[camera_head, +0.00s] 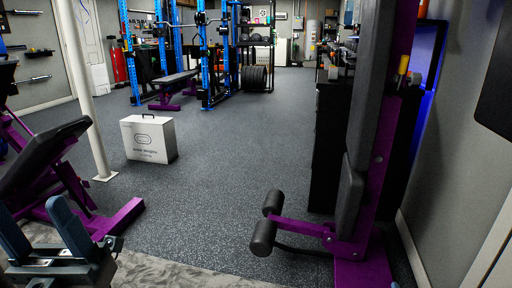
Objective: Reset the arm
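My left gripper (28,208) is at the bottom left corner of the head view. Its two dark blue-grey fingers point up and stand wide apart, with nothing held between them. Part of its dark body shows at the bottom edge, and the rest of the arm is cut off. The gripper appears in front of a purple and black bench, and I cannot tell the gap between them.
The purple bench (122,219) stands at left, beside a white pole (85,90). A white box (149,139) with a handle sits on the floor. A purple machine (365,262) with black rollers (264,237) stands at right. The middle floor (235,150) is clear.

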